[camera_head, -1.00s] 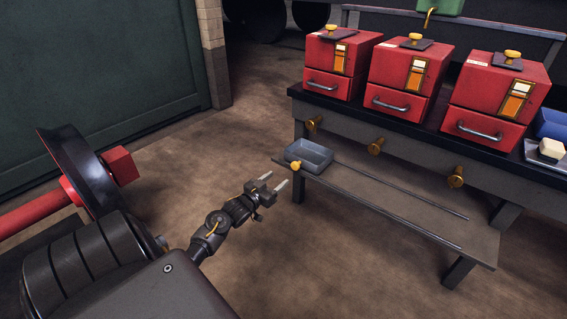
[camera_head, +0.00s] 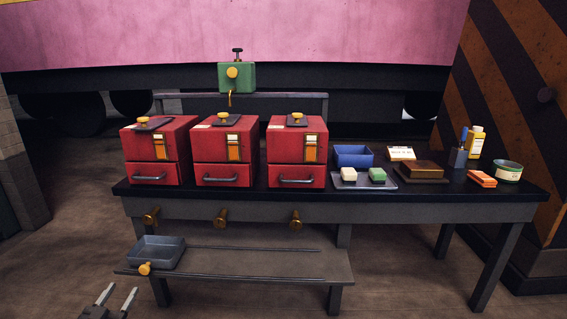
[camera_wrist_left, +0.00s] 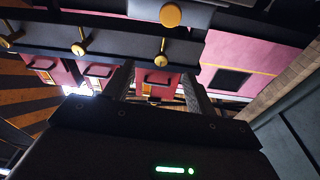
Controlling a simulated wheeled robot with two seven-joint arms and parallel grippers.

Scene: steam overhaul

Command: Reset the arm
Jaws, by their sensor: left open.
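My left gripper (camera_head: 118,298) shows at the bottom left of the head view, its two pale fingers apart and pointing up. It is empty and sits in front of and below the bench, near the lower shelf. In the left wrist view the two fingers (camera_wrist_left: 155,88) stand apart with nothing between them, below the bench's brass knobs. My right gripper is not in view.
Three red drawer boxes (camera_head: 155,155) stand on the black bench (camera_head: 450,203). A grey tray (camera_head: 157,252) rests on the lower shelf (camera_head: 260,270). A blue bin (camera_head: 353,156), soap-like blocks and a tin (camera_head: 508,171) stand to the right. Floor at left is clear.

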